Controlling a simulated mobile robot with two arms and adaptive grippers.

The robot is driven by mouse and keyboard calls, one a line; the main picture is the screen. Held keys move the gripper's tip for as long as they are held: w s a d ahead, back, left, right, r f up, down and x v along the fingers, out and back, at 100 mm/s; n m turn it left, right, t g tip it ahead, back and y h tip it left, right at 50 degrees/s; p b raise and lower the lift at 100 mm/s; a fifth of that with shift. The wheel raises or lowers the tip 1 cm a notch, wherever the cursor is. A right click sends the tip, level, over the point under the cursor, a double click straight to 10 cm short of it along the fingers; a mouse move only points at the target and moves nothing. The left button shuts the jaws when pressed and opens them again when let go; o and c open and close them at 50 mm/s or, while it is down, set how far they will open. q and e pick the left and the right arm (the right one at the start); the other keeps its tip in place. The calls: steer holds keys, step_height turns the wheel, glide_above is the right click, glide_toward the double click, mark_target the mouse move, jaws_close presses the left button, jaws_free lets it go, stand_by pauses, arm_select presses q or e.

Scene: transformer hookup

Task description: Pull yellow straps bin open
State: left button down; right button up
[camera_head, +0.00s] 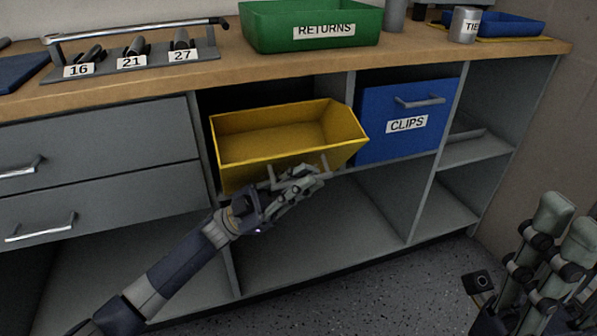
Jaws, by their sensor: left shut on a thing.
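The yellow bin (235,149) is tilted forward out of its opening under the workbench, and its empty-looking inside shows from above. My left gripper (309,175) is at the bin's front face, shut on its handle (325,163). The gripper hides most of the handle and part of the front, and no label can be read there. My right gripper (567,224) is at the lower right, away from the bin, with its two fingers apart and nothing between them.
A blue bin labelled CLIPS (385,142) sits to the right of the yellow bin. Grey drawers (110,143) are at the left. A green RETURNS tray (262,32) and a tool rack (203,50) stand on the worktop. Open shelves are below, and the floor in front is clear.

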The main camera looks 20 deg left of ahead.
arm_select(q)
steer(key=shift+s+d+f+m+g, duration=0.15)
steer(key=shift+f+m+g, duration=0.25)
steer(key=shift+m, duration=0.1)
steer(key=c, duration=1.7)
jaws_free()
steer(key=v, duration=1.2)
